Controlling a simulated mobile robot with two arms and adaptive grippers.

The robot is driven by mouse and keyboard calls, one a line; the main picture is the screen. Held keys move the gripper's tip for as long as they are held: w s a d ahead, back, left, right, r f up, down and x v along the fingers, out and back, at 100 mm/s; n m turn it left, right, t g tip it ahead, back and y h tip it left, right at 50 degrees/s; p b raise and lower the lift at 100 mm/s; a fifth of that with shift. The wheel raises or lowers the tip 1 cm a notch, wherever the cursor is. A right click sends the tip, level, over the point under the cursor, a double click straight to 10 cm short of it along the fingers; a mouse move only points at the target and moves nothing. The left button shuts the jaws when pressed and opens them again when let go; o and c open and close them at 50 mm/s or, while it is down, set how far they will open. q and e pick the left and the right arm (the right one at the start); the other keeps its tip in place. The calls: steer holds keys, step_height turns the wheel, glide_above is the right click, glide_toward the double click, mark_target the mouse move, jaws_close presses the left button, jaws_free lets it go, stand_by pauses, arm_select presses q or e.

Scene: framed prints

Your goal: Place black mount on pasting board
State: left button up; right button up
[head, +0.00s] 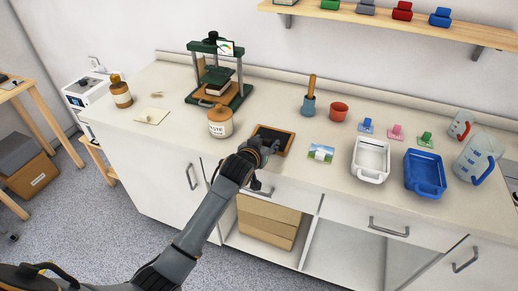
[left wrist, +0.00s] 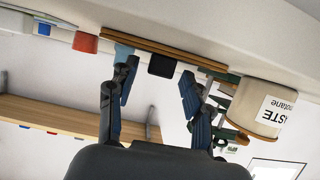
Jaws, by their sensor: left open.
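The pasting board (head: 289,146), a wooden-edged rectangle, lies near the counter's front edge; its edge also shows in the left wrist view (left wrist: 140,45). A dark flat panel, seemingly the black mount (head: 274,134), lies within the board's rim, partly hidden by my gripper. In the left wrist view a small black block (left wrist: 161,65) stands out from the board between my fingers; I cannot tell whether it is part of the mount. My left gripper (head: 268,146) is open over the board's front left part, its fingers (left wrist: 158,80) apart around the block without visible contact. My right gripper is out of view.
A paste jar (head: 220,123) stands just left of the board, close to my gripper. A green press (head: 220,85) stands behind. A landscape print (head: 321,153), white tray (head: 370,160) and blue tray (head: 425,175) are to the right. A shelf (head: 390,22) hangs above.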

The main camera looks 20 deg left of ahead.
arm_select(q)
steer(key=v, duration=1.1)
steer(key=s+f+m+g, duration=0.15)
steer(key=s+f, duration=0.35)
steer(key=f, duration=0.7)
steer(key=s+d+f+g, duration=0.15)
steer(key=s+f, duration=0.35)
steer(key=f, duration=0.7)
steer(key=s+f+g, duration=0.2)
steer(key=s+f, duration=0.3)
steer(key=f, duration=0.7)
steer(key=s+a+f+g, duration=0.1)
steer(key=s+f+g, duration=0.1)
steer(key=s+f, duration=0.4)
steer(key=s+a+f+g, duration=0.2)
steer(key=s+f, duration=0.5)
steer(key=s, duration=1)
steer(key=s+a+f+g, duration=0.1)
steer(key=s+f+g, duration=0.2)
steer(key=s, duration=0.9)
step_height(320, 180, down, 4)
steer(key=shift+a+r+g, duration=0.15)
steer(key=shift+a+g, duration=0.15)
steer(key=shift+a, duration=0.1)
